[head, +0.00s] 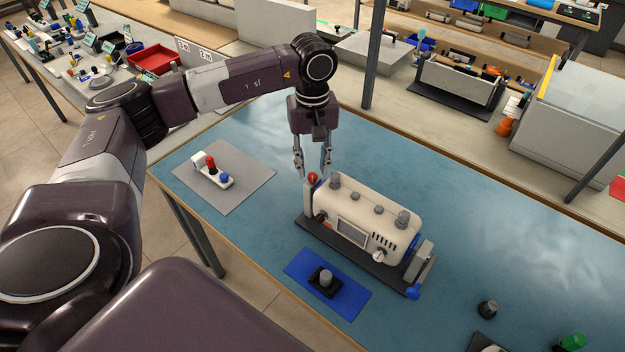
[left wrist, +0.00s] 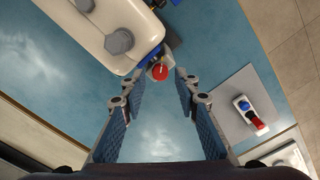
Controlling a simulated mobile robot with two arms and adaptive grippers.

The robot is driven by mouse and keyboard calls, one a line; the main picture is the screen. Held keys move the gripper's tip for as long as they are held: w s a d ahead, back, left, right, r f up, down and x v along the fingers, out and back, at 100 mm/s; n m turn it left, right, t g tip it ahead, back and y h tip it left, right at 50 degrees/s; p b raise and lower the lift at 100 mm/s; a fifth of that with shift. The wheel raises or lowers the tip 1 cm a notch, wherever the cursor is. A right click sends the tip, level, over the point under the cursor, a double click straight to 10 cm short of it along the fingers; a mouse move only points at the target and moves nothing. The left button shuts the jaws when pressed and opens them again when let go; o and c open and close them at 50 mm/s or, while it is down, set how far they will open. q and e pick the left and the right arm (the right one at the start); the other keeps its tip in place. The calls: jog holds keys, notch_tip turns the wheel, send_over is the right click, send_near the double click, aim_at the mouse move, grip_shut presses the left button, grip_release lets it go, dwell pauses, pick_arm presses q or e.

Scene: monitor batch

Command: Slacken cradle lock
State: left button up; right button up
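A cream monitor unit (head: 358,217) with grey knobs and a small screen sits in a dark cradle (head: 352,246) on the blue table. A red knob (head: 312,177) tops the post at the cradle's left end; it also shows in the left wrist view (left wrist: 160,71). A grey clamp with a blue lever (head: 413,292) is at the right end. My left gripper (head: 312,173) points down over the left end, fingers spread and empty. In the left wrist view, the red knob appears between and just beyond the fingertips (left wrist: 157,80). My right gripper is not in view.
A grey mat (head: 235,198) left of the cradle holds a white device with a red knob (head: 212,170). A blue mat (head: 345,304) in front holds a dark block with a grey knob (head: 325,279). The table behind the cradle is clear.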

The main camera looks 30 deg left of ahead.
pick_arm(q)
jog(key=shift+f+b, duration=1)
jog(key=shift+f, duration=0.25)
